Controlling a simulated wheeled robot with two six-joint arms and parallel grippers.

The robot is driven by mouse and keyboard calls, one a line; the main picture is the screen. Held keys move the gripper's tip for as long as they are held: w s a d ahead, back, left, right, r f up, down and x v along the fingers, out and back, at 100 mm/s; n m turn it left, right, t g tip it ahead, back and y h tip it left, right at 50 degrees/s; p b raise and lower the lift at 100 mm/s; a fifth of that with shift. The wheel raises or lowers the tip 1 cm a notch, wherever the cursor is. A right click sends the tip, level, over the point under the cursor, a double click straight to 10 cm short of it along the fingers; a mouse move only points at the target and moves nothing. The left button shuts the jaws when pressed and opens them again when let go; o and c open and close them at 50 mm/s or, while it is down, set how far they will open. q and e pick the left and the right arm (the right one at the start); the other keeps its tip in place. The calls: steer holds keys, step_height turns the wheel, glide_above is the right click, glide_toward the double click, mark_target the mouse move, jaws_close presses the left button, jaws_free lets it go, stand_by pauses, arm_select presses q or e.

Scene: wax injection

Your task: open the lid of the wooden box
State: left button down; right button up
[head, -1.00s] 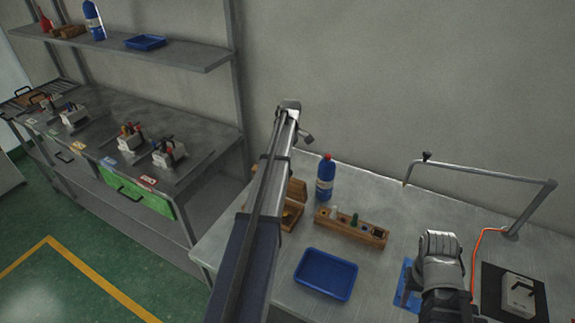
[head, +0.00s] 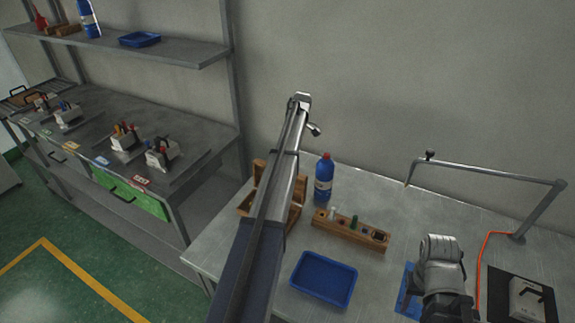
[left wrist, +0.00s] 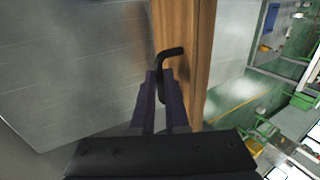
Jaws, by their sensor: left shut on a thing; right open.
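The wooden box (head: 296,214) stands on the metal table in the head view, largely hidden behind my left arm. A raised wooden part (head: 259,170), apparently its lid, shows left of the arm. In the left wrist view, the wooden lid (left wrist: 183,30) has a black bent handle (left wrist: 170,53). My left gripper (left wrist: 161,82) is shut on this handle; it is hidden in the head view. My right gripper (head: 440,258) is open and empty over the table at the right, above a blue flat piece; its fingertips are hard to see.
A blue tray (head: 324,279), a wooden block with several small items (head: 349,233) and a blue bottle (head: 323,180) stand right of the box. A metal tube frame (head: 490,171) and a white device (head: 526,299) are at the right. A side bench (head: 195,135) is at the left.

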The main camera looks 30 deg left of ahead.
stand_by(0.4)
arm_select(q)
steer(key=c, duration=0.9)
jaws_free()
steer(key=shift+w+r, duration=0.1)
steer(key=shift+r, duration=0.05)
steer(key=p+v, duration=0.7)
steer(key=shift+w+r, duration=0.1)
steer(key=shift+r, duration=0.1)
steer(key=shift+c, duration=0.2)
